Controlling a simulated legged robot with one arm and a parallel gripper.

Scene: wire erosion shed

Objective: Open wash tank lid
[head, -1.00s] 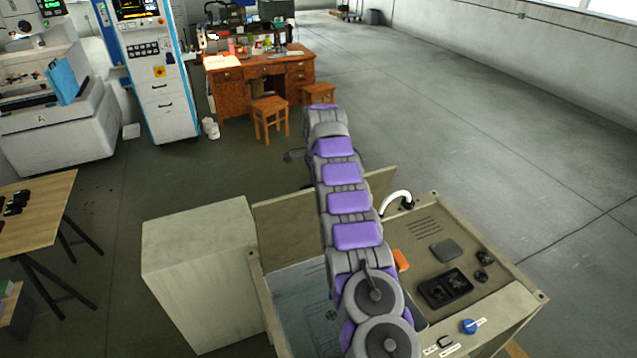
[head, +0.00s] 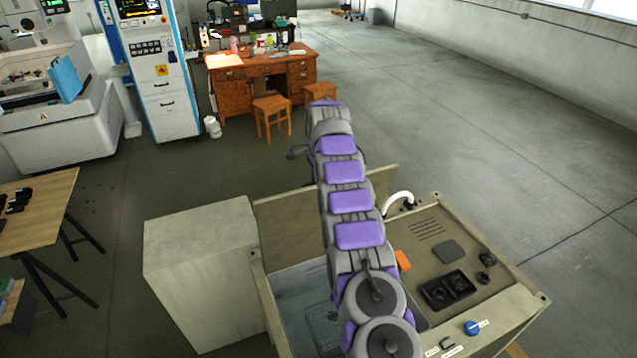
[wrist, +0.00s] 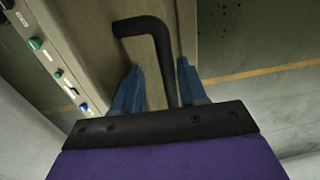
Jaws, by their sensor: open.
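The wash tank (head: 263,282) stands at the bottom centre of the head view. Its beige lid (head: 285,222) is raised and stands steeply at the far side of the opening, so the pale blue-grey inside shows. My arm crosses in front of the lid and hides its middle. In the wrist view a black bent bar handle (wrist: 144,27) stands off a beige panel. My gripper (wrist: 158,63) is open, with one blue finger on each side of the handle's long bar. The fingers look apart from the bar. The gripper is hidden in the head view.
A control top with a blue knob (head: 472,328), black tray (head: 437,297) and white hose (head: 398,197) lies right of the opening. A beige cabinet (head: 190,270) stands close on the left. A wooden desk (head: 235,92) and stools stand beyond. The floor at right is clear.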

